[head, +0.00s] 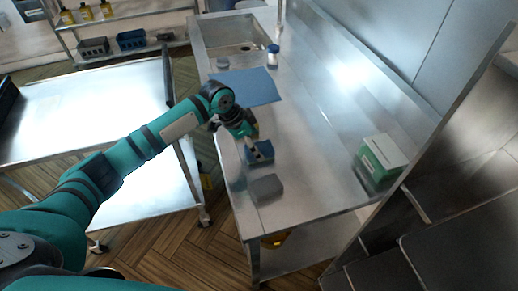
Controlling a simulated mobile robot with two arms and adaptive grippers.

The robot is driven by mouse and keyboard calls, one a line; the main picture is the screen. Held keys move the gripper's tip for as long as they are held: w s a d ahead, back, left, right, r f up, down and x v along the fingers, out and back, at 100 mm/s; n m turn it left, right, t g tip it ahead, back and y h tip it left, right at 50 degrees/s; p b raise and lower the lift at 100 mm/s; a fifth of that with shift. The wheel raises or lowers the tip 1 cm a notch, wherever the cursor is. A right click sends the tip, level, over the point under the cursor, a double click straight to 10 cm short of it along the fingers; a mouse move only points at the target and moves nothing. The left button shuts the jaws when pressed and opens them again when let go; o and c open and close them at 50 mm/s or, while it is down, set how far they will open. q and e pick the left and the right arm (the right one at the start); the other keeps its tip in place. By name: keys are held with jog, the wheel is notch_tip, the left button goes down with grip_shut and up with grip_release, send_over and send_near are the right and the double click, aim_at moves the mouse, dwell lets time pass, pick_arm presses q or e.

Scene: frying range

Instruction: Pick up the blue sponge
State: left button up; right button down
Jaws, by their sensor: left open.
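The blue sponge (265,151) is a small block on the steel counter (310,170), near the counter's left edge. My left arm reaches in from the left, and my left gripper (249,138) is over the counter right by the far-left side of the sponge. The gripper is open and holds nothing that I can see. It is small and partly dark here, so I cannot tell whether a finger touches the sponge. My right gripper is not in view.
A grey block (267,187) lies just nearer than the sponge. A blue mat (252,88), a jar with a blue lid (273,56) and a sink (232,48) are farther back. A green and white box (380,158) stands at right. A steel table (95,105) is at left.

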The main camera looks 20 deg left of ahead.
aim_at(260, 148)
pick_arm(q)
jog(key=x, duration=0.3)
jog(key=shift+w+d+f+p, duration=0.1)
jog(key=shift+w+d+p, duration=0.1)
jog(key=shift+p, duration=0.1)
jog(key=shift+f, duration=0.1)
jog(key=c, duration=1.1)
jog(key=shift+c, duration=0.2)
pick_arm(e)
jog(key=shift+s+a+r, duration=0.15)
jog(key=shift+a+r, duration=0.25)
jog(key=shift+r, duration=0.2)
